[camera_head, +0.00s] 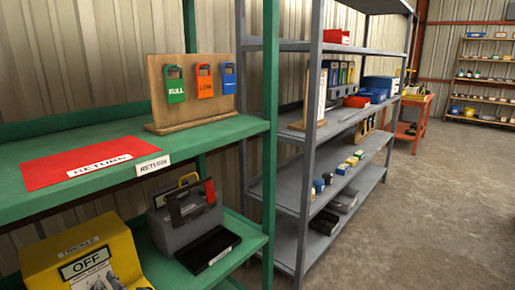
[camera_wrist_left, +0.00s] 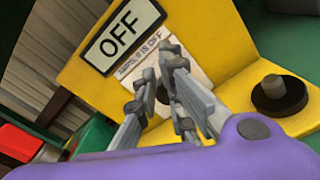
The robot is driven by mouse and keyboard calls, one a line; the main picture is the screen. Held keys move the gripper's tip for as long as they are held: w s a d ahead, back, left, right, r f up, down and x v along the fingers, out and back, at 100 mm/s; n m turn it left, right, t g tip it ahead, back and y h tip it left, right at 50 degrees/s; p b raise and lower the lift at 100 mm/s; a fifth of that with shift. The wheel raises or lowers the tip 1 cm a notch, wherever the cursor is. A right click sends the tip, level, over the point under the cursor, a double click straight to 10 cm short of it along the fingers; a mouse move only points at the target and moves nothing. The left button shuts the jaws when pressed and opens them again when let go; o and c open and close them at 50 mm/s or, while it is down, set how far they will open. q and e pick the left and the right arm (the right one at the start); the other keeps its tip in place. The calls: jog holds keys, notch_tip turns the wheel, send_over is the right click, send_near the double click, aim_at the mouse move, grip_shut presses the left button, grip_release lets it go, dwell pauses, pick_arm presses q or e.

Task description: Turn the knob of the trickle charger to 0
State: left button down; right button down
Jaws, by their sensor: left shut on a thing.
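The yellow trickle charger (camera_head: 118,250) stands at the lower left of the head view, cut off by the bottom edge, with a sign reading OFF. In the left wrist view its yellow face (camera_wrist_left: 205,30) carries the OFF sign (camera_wrist_left: 122,35) and a printed card (camera_wrist_left: 185,64). My left gripper (camera_wrist_left: 161,78) is in front of that card, its grey fingers shut on the knob (camera_wrist_left: 163,94). Only a dark bit of the knob shows between the fingers; its pointer and setting are hidden. My right gripper is in neither view.
A black round part (camera_wrist_left: 279,97) sits on the charger right of my fingers. On the green rack (camera_head: 100,150), a grey box (camera_head: 185,222) stands beside the charger. The floor at right is clear.

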pick_arm(q)
jog(key=shift+s+a+r, duration=0.15)
jog(key=shift+a+r, duration=0.05)
jog(key=shift+a, duration=0.2)
jog(key=shift+s+a+r, duration=0.15)
jog(key=shift+a+r, duration=0.05)
jog(key=shift+a, duration=0.2)
jog(key=shift+w+r+p, duration=0.1)
jog(key=shift+r+p, duration=0.3)
jog(key=shift+f+v, duration=0.2)
jog(key=shift+v, duration=1.35)
jog(key=shift+f+v, duration=0.2)
jog(key=shift+v, duration=1.3)
jog(key=shift+w+d, duration=0.15)
jog(key=shift+d, duration=0.05)
jog(key=shift+f, duration=0.1)
jog(key=d+f+m, duration=0.1)
jog(key=m, duration=0.1)
jog(key=w+f+m, duration=0.1)
jog(key=d+f+m+b, duration=0.1)
jog(key=m, duration=0.1)
jog(key=shift+w+d+f+m, duration=0.25)
jog(key=shift+w+d+m, duration=0.05)
jog(key=shift+w, duration=0.1)
jog(key=shift+w+a, duration=0.1)
jog(key=shift+w, duration=0.1)
jog(key=x, duration=0.6)
jog(key=shift+w+a+r, duration=0.1)
jog(key=shift+a, duration=0.1)
